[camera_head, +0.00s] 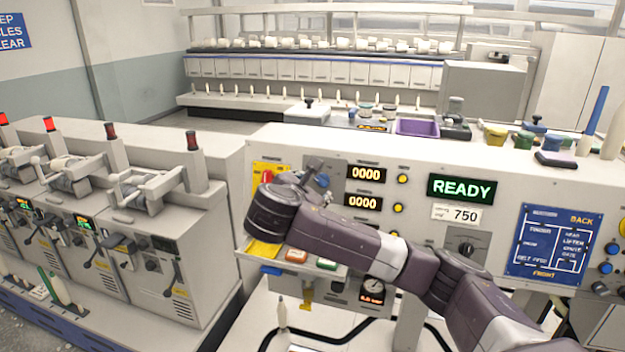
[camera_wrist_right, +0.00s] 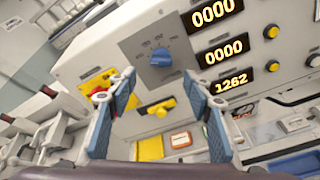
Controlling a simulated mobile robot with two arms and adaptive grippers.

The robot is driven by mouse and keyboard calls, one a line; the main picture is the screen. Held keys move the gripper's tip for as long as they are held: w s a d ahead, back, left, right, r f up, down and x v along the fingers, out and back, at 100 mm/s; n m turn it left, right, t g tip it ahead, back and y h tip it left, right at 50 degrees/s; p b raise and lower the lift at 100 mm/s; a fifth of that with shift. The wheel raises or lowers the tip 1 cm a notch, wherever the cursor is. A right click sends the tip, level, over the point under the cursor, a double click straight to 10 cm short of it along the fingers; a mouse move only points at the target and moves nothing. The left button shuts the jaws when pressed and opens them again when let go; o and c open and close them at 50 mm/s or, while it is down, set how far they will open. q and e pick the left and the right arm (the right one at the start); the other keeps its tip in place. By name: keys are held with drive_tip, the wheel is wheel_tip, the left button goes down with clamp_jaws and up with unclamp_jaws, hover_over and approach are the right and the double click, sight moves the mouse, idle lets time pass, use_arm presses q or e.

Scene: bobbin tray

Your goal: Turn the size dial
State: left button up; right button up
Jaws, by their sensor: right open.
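A blue dial (camera_wrist_right: 161,58) sits on a grey plate with marks around it, on the upright panel of the machine. The marks are too small to read. In the head view the dial (camera_head: 322,181) shows partly beside my right gripper (camera_head: 306,178). My right gripper (camera_wrist_right: 160,92) is open in the wrist view, with blue-padded fingers apart and nothing between them. The dial appears beyond and above the gap between the fingertips, without visible contact. My left gripper is not in view.
Number displays (camera_head: 365,174) and yellow buttons (camera_head: 402,179) lie right of the dial. A red button on yellow (camera_head: 267,175) is to its left. A tray (camera_head: 340,272) juts out below. A black knob (camera_head: 466,250) sits under a 750 label (camera_head: 456,214).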

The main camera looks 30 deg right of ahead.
sight(321, 182)
drive_tip(key=p+x, duration=0.1)
drive_tip(key=x, duration=0.2)
drive_tip(key=p+x, duration=0.2)
drive_tip(key=x, duration=0.1)
drive_tip(key=shift+w+d+r, duration=0.1)
drive_tip(key=shift+d, duration=0.45)
drive_tip(key=shift+w+d+f, duration=0.2)
drive_tip(key=shift+w+f, duration=0.05)
drive_tip(key=shift+w, duration=0.15)
drive_tip(key=shift+s, duration=0.1)
drive_tip(key=c, duration=1.1)
drive_tip(key=shift+c, duration=0.2)
